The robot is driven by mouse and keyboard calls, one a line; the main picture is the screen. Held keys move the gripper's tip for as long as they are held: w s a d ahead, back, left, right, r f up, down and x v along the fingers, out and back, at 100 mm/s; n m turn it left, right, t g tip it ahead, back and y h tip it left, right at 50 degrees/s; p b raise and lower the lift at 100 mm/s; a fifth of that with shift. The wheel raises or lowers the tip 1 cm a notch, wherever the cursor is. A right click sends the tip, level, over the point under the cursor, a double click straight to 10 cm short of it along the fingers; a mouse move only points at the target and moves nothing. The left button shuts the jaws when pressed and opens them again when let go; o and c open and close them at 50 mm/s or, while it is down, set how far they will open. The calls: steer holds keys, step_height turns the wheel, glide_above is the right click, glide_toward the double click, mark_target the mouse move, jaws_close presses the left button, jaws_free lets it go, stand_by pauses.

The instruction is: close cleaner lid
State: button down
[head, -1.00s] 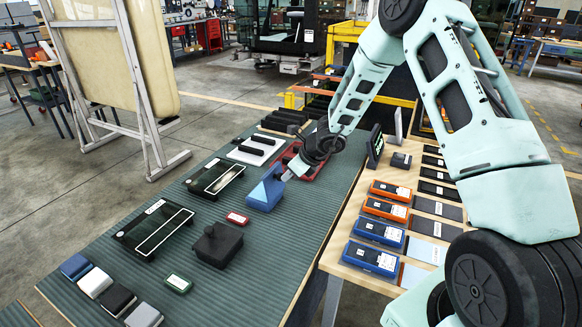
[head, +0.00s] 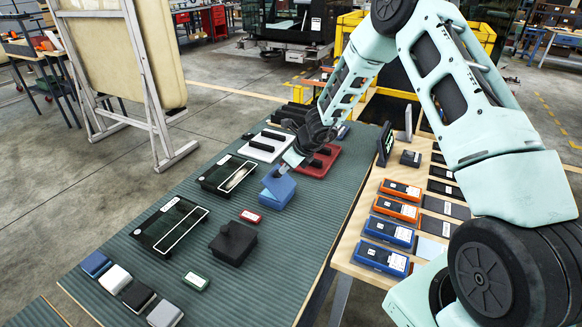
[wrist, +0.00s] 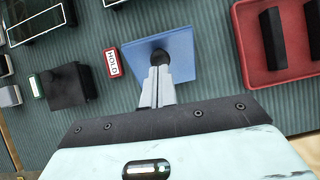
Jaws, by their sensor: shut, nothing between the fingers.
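The cleaner is a small blue box (head: 284,201) on the ribbed green mat. Its lighter blue lid (head: 277,183) looks tilted, partly raised above the box. Whether the fingertips touch the lid I cannot tell.
A red tray (head: 318,163) with a dark bar is just beyond the cleaner. A small red label box (head: 250,216) and a black knobbed block (head: 233,243) stand nearer. Black glass-topped cases (head: 170,224) lie left. Orange and blue meters (head: 382,259) line the wooden table at right.

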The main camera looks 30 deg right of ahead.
mark_target(272, 175)
steer(key=w+a, duration=0.1)
steer(key=w+a+f+p, duration=0.1)
steer(key=w, duration=0.1)
steer(key=w+a+p, duration=0.1)
steer(key=shift+w+f, duration=0.15)
steer(key=shift+f, duration=0.15)
steer(key=shift+w+a+f+p, duration=0.2)
steer(key=shift+w+f+p, duration=0.15)
steer(key=shift+w+p, duration=0.15)
steer(key=shift+w+a+f+p, duration=0.15)
steer(key=shift+w+f+p, duration=0.05)
steer(key=shift+p, duration=0.3)
steer(key=shift+w+a+f+p, duration=0.25)
steer(key=shift+f+p, duration=0.1)
steer(key=shift+p, duration=0.85)
steer(key=shift+w+a+p, duration=0.1)
steer(key=shift+a+p, duration=0.05)
steer(key=shift+p, duration=0.4)
steer(key=g+p, duration=0.1)
steer(key=p, duration=0.2)
steer(key=shift+w+f+h, duration=0.15)
steer(key=shift+f+h, duration=0.05)
steer(key=shift+h, duration=0.1)
steer(key=shift+w+a+f+p, duration=0.15)
steer(key=shift+f+p, duration=0.3)
steer(key=shift+p, duration=0.7)
